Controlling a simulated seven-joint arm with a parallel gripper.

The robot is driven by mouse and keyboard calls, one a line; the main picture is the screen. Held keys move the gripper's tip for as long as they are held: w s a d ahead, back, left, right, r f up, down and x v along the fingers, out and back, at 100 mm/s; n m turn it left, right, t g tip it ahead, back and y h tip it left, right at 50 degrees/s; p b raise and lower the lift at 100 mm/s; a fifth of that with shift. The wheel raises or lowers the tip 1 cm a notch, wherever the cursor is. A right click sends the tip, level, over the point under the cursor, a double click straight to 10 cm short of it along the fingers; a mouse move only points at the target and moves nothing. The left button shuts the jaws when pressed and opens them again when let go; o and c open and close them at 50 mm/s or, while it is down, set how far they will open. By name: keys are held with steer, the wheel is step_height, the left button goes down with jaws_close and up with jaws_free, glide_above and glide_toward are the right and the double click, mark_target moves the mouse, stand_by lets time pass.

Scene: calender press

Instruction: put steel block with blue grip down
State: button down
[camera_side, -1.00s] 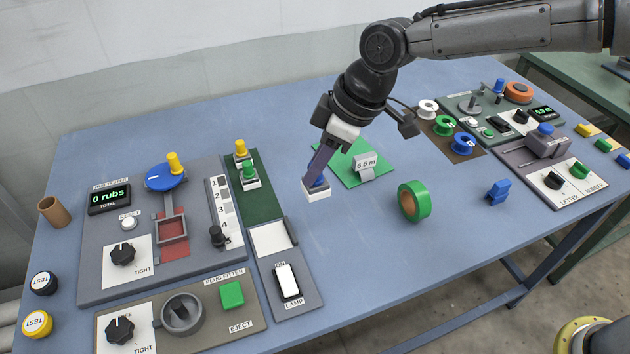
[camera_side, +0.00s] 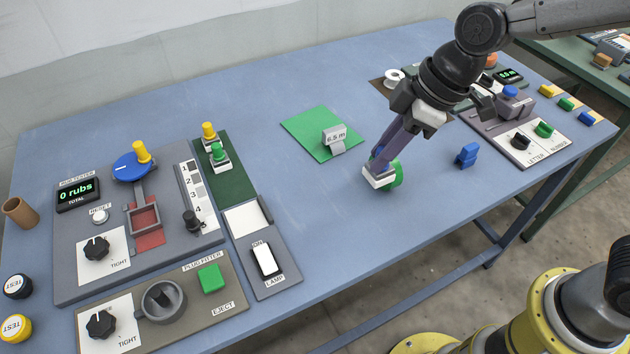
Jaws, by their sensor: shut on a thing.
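My gripper (camera_side: 385,155) is shut on the blue grip of the steel block (camera_side: 378,180). The block's pale body shows below the fingers; the fingers cover most of the blue grip. The block is in front of the green tape roll (camera_side: 397,178) and partly hides it. I cannot tell whether the block touches the table or the roll. Two similar blocks, one with a yellow grip (camera_side: 208,131) and one with a green grip (camera_side: 218,153), stand on a dark green strip (camera_side: 236,188) at the left.
A blue piece (camera_side: 467,155) stands to the right. The rub tester (camera_side: 85,250) fills the left side. The blue table (camera_side: 310,220) is clear left of the block.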

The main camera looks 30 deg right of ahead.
steer(key=w+a+f, duration=0.2)
steer(key=w, duration=0.1)
steer(key=w+a+f, duration=0.2)
steer(key=w+f, duration=0.1)
steer(key=w+a+f, duration=0.2)
steer(key=w+f, duration=0.1)
steer(key=w, duration=0.1)
steer(key=shift+f, duration=0.25)
steer(key=shift+w+a+f, duration=0.1)
steer(key=shift+a+f, duration=0.05)
steer(key=shift+f, duration=0.05)
steer(key=shift+w+f, duration=0.1)
steer(key=shift+f, duration=1.5)
steer(key=shift+f, duration=0.2)
steer(key=c, duration=0.7)
jaws_free()
steer(key=shift+r, duration=0.1)
steer(key=v, duration=1.2)
steer(key=shift+r, duration=0.15)
